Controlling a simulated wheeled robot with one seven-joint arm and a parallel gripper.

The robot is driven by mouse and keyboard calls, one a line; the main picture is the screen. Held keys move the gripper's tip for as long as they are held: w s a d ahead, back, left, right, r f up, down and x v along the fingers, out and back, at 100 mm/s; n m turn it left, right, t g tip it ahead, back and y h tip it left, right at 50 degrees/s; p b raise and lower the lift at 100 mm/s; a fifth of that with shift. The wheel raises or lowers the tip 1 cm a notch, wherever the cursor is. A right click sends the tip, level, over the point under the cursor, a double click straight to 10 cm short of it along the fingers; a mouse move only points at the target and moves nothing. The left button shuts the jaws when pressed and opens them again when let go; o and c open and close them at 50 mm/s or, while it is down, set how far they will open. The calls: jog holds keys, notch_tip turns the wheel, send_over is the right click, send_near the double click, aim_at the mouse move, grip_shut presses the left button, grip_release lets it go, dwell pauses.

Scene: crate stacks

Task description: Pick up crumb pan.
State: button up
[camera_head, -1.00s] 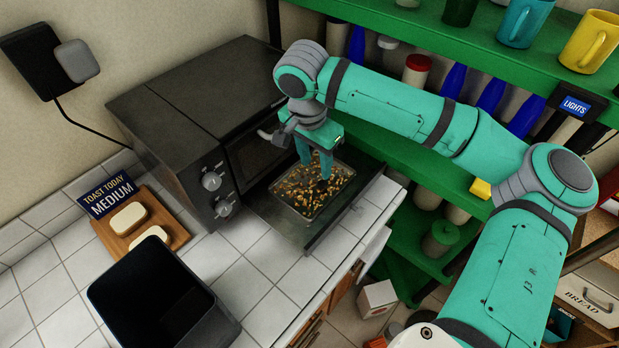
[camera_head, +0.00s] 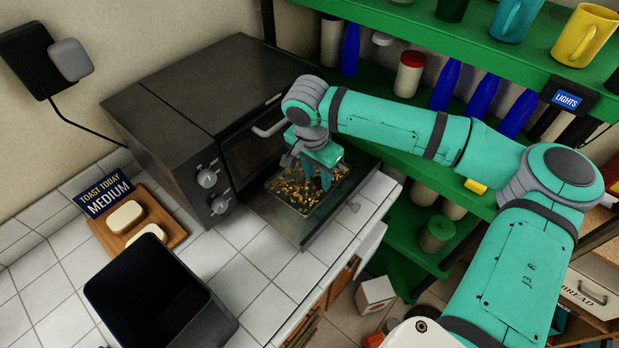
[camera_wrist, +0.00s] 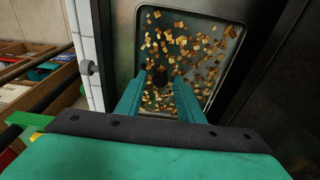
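The crumb pan (camera_head: 303,213) is a shallow grey metal pan scattered with golden crumbs. It lies on a dark flat panel (camera_head: 322,238) that juts out from the front of the black toaster oven (camera_head: 190,115). It also fills the middle of the wrist view (camera_wrist: 226,58). My gripper (camera_head: 319,186) points down over the pan. Whether the fingers touch the pan or knob is unclear.
The oven's bar handle (camera_head: 268,126) is close to my wrist. Green shelves (camera_head: 430,165) with bottles and mugs stand behind and right of my arm. A toast board (camera_head: 165,232) and a black bin (camera_head: 150,300) occupy the tiled counter at left.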

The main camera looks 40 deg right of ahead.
grip_shut()
jog(key=shift+r, duration=0.15)
jog(key=shift+r, duration=0.55)
jog(key=s+a+r, duration=0.8)
jog(key=s+r, duration=0.3)
jog(key=shift+s+r, duration=0.25)
jog(key=shift+r, duration=0.1)
